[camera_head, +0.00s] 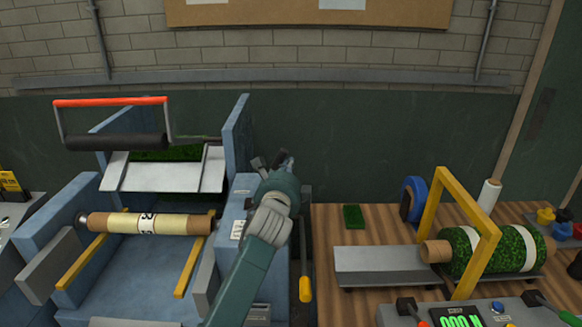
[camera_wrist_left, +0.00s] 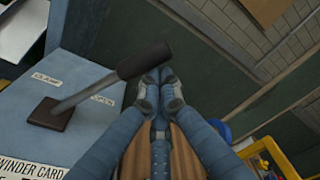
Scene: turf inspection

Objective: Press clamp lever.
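The clamp lever (camera_wrist_left: 92,88) stands on a blue machine housing (camera_wrist_left: 88,70) in the left wrist view. It has a grey rod, a dark cylindrical grip and a dark square base. Labels reading CLAMP and OPEN lie on either side of the rod, which leans toward the gripper. My left gripper (camera_wrist_left: 159,76) is shut, its fingertips together right by the end of the grip. I cannot tell whether they touch it. In the head view my left gripper (camera_head: 279,162) is above the blue housing (camera_head: 237,215), and my arm hides much of the lever's area.
A blue winder with a wrapped roll (camera_head: 147,223) and a red-topped handle (camera_head: 110,101) stands left. On the wooden table at right are a yellow frame (camera_head: 441,215), a turf roll (camera_head: 500,249), a metal plate (camera_head: 383,262) and a control box (camera_head: 470,315). A yellow-gripped lever (camera_head: 305,289) hangs nearby.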

